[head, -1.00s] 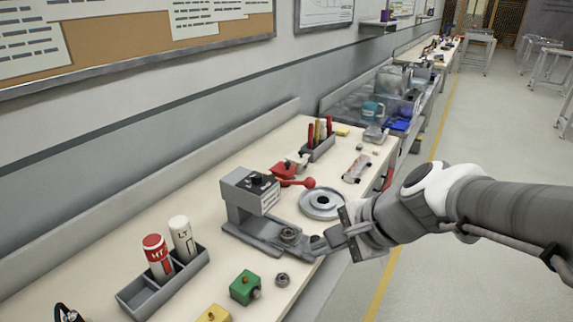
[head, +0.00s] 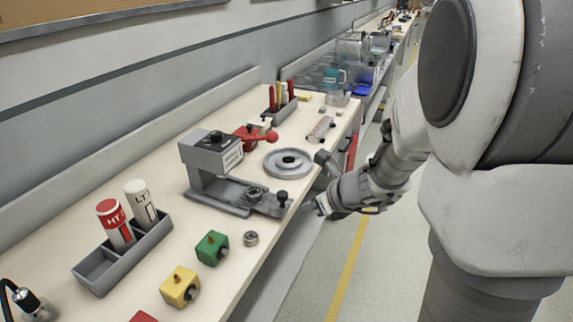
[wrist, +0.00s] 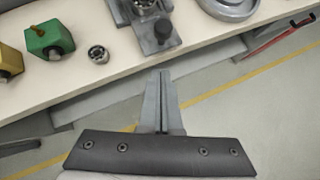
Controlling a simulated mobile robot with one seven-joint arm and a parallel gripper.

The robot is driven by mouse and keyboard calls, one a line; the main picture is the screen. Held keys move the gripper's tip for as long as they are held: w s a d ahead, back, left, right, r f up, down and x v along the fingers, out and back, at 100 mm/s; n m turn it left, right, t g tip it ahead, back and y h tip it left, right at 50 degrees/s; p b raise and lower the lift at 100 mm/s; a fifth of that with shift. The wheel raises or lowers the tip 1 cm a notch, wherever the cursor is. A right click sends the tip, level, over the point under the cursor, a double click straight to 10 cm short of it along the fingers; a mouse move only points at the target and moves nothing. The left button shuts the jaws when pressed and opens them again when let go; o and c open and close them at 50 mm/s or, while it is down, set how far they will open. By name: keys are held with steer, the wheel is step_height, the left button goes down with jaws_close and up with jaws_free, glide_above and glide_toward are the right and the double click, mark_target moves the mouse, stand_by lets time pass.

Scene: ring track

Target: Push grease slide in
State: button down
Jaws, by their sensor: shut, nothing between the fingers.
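The grey grease station (head: 212,160) stands on the bench, with a block on a post above a flat base. Its slide (head: 268,206) sticks out toward the bench's front edge, with a dark knob (head: 281,196) on its outer end. A bearing ring (head: 254,194) sits farther in on it. In the wrist view the slide (wrist: 150,35) and knob (wrist: 165,32) show at the top. My gripper (head: 322,205) is beyond the front edge, apart from the knob. In the wrist view my gripper (wrist: 161,74) is shut and empty, its tips pointing toward the slide's end.
A loose bearing (head: 251,239), a green block (head: 212,248) and a yellow block (head: 180,287) lie in front. A grey rack (head: 122,255) holds two grease tubes. The floor beside the bench is clear.

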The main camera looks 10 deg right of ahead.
mark_target(284, 203)
steer(key=shift+w+a+f, duration=0.3)
steer(key=shift+w+a, duration=0.15)
steer(key=shift+w, duration=0.4)
steer(key=shift+w+a+f, duration=0.3)
steer(key=shift+w+a, duration=0.1)
steer(key=shift+w, duration=0.4)
steer(key=shift+w+a+f, duration=0.3)
steer(key=shift+w+a, duration=0.15)
steer(key=shift+w, duration=0.4)
steer(key=w+a, duration=0.4)
steer(key=a, duration=0.1)
steer(key=w+a, duration=0.2)
steer(key=a, duration=0.1)
steer(key=shift+p, duration=0.3)
steer(key=shift+w+a+r, duration=0.1)
steer(key=shift+a, duration=0.25)
